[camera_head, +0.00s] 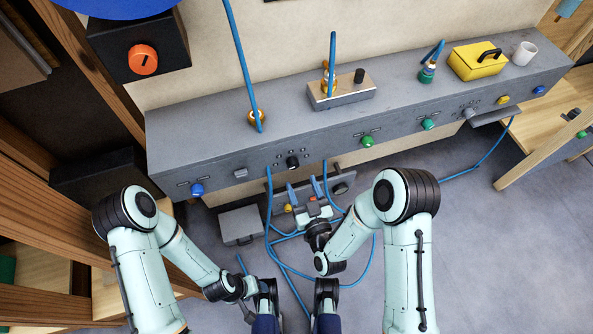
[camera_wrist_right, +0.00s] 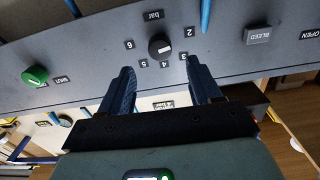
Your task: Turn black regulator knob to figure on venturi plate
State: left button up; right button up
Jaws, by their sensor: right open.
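The black regulator knob (camera_head: 292,162) sits on the grey front panel, with small labels around it. In the right wrist view the knob (camera_wrist_right: 159,47) is ringed by figures from 2 to 6 and a "bar" label (camera_wrist_right: 153,15), all upside down. It bears a small pale mark, but its exact pointing is hard to read. My right gripper (camera_head: 305,188) is open just below the knob. In the wrist view its blue fingers (camera_wrist_right: 159,68) stand apart, one on each side below the knob, with nothing between them. My left gripper (camera_head: 243,288) is low, left of centre, its fingers unclear.
The panel also carries a blue button (camera_head: 197,189), a green knob (camera_head: 367,141) and a BLEED button (camera_wrist_right: 257,35). Blue hoses (camera_head: 269,215) hang near my right gripper. A metal block (camera_head: 341,90) and a yellow box (camera_head: 476,61) stand on top.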

aim_at(294, 167)
jog(key=shift+x, duration=2.75)
jog(key=c, duration=1)
